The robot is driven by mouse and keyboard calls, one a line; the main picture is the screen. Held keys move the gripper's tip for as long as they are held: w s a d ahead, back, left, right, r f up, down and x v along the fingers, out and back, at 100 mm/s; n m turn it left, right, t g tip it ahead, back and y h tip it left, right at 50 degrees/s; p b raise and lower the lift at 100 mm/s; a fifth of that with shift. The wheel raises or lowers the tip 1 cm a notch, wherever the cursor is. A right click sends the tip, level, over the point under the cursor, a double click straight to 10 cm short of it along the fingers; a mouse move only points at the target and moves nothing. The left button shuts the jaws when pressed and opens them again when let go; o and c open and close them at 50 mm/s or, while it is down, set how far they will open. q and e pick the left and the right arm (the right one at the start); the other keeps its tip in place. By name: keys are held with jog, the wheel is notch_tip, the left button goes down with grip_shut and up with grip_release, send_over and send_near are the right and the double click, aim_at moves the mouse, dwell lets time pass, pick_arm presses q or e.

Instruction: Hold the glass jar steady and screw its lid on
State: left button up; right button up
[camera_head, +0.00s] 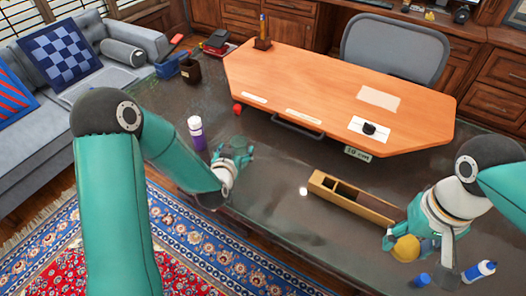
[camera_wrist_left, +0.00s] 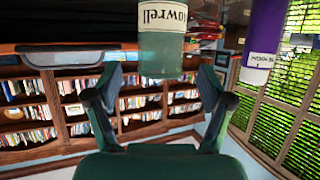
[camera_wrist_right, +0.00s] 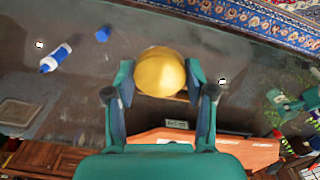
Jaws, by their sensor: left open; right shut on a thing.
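The greenish glass jar (camera_head: 238,142) stands on the dark glassy table, at the tips of my left gripper (camera_head: 241,158). In the left wrist view the jar (camera_wrist_left: 161,55) shows a white label and lies ahead, in line with the gap between the fingers. The left fingers are open, one to each side, and I cannot tell whether they touch the jar. My right gripper (camera_wrist_right: 160,82) is shut on the round golden lid (camera_wrist_right: 160,71). The lid also shows in the head view (camera_head: 406,248), at the lower right, well apart from the jar.
A purple-and-white bottle (camera_head: 197,131) stands left of the jar. A wooden divided box (camera_head: 352,197) lies between the grippers. A blue-and-white bottle (camera_head: 478,270) and a blue cap (camera_head: 422,280) are near the right gripper. An orange desktop (camera_head: 330,90) rises behind.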

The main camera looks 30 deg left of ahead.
aim_at(241, 138)
pick_arm(q)
jog(key=p+x, duration=0.1)
jog(key=x, duration=0.3)
jog(key=shift+w, duration=0.1)
pick_arm(e)
jog(key=shift+r, duration=0.8)
pick_arm(q)
jog(key=c, duration=1.4)
jog(key=shift+o, duration=0.2)
jog(key=shift+r, duration=0.6)
notch_tip(241, 138, up, 19)
jog(key=shift+p, duration=0.4)
pick_arm(e)
jog(key=shift+r, duration=0.35)
pick_arm(q)
jog(key=shift+f, duration=0.1)
